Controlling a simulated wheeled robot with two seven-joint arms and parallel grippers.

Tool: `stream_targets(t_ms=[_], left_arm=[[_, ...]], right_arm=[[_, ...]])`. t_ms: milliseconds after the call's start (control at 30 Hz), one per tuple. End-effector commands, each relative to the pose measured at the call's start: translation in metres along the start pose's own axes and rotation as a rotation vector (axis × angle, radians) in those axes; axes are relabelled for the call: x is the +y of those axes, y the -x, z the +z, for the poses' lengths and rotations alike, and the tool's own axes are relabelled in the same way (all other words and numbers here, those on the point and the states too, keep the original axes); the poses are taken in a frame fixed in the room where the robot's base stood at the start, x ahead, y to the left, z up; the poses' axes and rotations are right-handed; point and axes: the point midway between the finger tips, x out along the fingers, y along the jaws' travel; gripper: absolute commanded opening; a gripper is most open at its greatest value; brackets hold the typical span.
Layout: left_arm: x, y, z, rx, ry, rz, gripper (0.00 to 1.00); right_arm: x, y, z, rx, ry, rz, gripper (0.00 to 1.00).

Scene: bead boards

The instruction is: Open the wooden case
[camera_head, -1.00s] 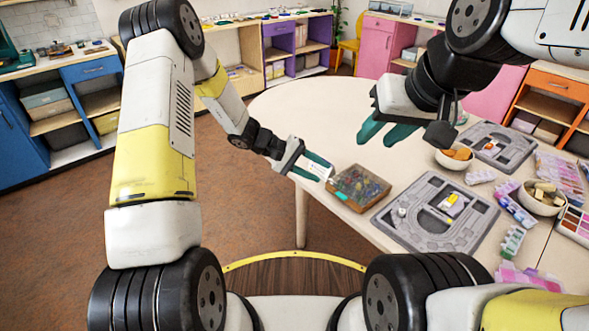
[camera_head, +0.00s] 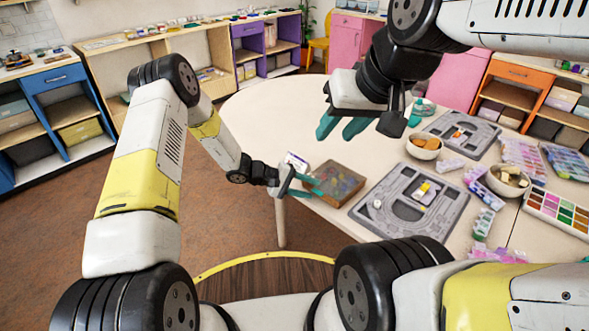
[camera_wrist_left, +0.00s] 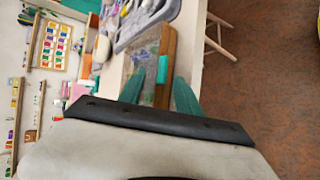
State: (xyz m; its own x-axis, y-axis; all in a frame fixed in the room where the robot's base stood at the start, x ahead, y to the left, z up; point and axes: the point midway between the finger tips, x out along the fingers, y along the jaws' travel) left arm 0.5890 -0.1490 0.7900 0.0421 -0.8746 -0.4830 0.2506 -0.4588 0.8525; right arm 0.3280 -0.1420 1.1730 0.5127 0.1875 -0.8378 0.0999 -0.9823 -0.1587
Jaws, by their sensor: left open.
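The wooden case (camera_head: 345,182) lies on the table's near left edge, with brown sides and a see-through top over mixed colours. It looks shut. It also shows in the left wrist view (camera_wrist_left: 168,45), with a teal tab (camera_wrist_left: 163,69) on its side. My left gripper (camera_head: 313,186) is open at the case's left side, its fingers apart and nothing seen held. In the left wrist view its teal fingers (camera_wrist_left: 158,90) point at the tab's side of the case; contact is unclear. My right gripper (camera_head: 341,128) is open and empty above the table, behind the case.
A grey bead board (camera_head: 388,218) lies right of the case, another (camera_head: 470,130) behind it. Bowls (camera_head: 423,153) (camera_head: 498,183) and bead trays (camera_head: 560,215) fill the right. A small white card-like item (camera_head: 297,160) is behind my left gripper. The table's left (camera_head: 260,115) is clear.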

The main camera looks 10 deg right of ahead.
Motion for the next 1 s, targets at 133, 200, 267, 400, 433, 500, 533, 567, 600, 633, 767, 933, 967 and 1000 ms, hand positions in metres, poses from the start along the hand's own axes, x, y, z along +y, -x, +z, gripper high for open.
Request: stream_targets(t_ms=[133,200,267,400,433,500,533,567,600,633,767,933,967,1000], left_arm=[[0.0,-0.002,0.0,0.0,0.0,0.0,0.4],[0.0,-0.001,0.0,0.0,0.0,0.0,0.4],[0.0,-0.001,0.0,0.0,0.0,0.0,0.38],[0.0,-0.001,0.0,0.0,0.0,0.0,0.11],[0.0,-0.001,0.0,0.0,0.0,0.0,0.05],[0.0,-0.001,0.0,0.0,0.0,0.0,0.0],[0.0,-0.001,0.0,0.0,0.0,0.0,0.0],[0.0,-0.001,0.0,0.0,0.0,0.0,0.0],[0.0,-0.001,0.0,0.0,0.0,0.0,0.0],[0.0,-0.001,0.0,0.0,0.0,0.0,0.0],[0.006,0.0,0.001,-0.004,0.008,-0.018,0.0],[0.021,0.004,0.002,-0.008,0.043,-0.085,0.0],[0.023,0.005,0.002,-0.01,0.049,-0.097,0.0],[0.026,0.006,0.003,-0.013,0.059,-0.112,0.0]], right_arm=[[0.0,0.0,0.0,0.0,0.0,0.0,0.36],[0.0,0.0,0.0,0.0,0.0,0.0,0.36],[0.0,0.0,0.0,0.0,0.0,0.0,0.36],[0.0,0.0,0.0,0.0,0.0,0.0,0.36],[0.0,0.0,0.0,0.0,0.0,0.0,0.36],[0.0,0.0,0.0,0.0,0.0,0.0,0.36],[0.0,0.0,0.0,0.0,0.0,0.0,0.36],[0.0,0.0,0.0,0.0,0.0,0.0,0.36],[0.0,0.0,0.0,0.0,0.0,0.0,0.36],[0.0,0.0,0.0,0.0,0.0,0.0,0.36],[0.0,0.0,0.0,0.0,0.0,0.0,0.36],[0.0,0.0,0.0,0.0,0.0,0.0,0.36],[0.0,0.0,0.0,0.0,0.0,0.0,0.36],[0.0,0.0,0.0,0.0,0.0,0.0,0.36]])
